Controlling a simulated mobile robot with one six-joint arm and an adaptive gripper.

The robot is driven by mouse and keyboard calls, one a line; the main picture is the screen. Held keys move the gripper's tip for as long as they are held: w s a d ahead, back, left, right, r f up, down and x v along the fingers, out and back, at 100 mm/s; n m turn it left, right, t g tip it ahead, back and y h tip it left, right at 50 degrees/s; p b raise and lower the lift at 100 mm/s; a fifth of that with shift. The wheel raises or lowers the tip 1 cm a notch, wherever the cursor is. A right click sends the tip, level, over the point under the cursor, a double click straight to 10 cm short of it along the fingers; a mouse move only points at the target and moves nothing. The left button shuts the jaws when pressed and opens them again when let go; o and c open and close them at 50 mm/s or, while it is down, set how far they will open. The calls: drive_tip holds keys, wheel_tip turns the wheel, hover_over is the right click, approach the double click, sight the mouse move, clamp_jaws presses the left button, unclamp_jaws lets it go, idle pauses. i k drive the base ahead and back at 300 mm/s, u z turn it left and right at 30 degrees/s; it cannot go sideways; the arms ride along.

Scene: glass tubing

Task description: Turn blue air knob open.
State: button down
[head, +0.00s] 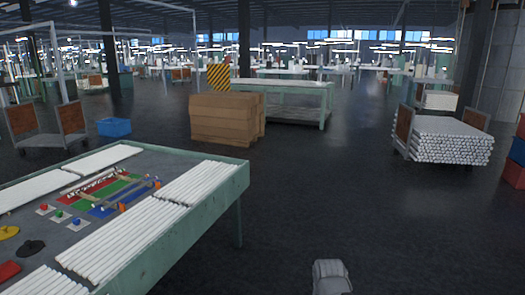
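At this size I cannot tell which way the blue knob is turned. A pale grey part of my own body shows at the bottom edge, well to the right of the table. No gripper fingers show, and nothing of mine touches the knobs.
White tubes (130,235) lie in bundles around the knobs. Red, green and blue mats (118,192) with a small rack lie beside them. Black (31,248) and yellow (8,232) discs lie nearer. Cardboard boxes (225,117) and a tube cart (447,140) stand beyond. The floor (340,190) right of the table is clear.

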sight(77, 221)
drive_tip(key=u, duration=1.55)
drive_tip(key=k, duration=0.65)
drive_tip(key=u, duration=0.2)
drive_tip(key=i, duration=0.4)
drive_tip(key=u, duration=0.05)
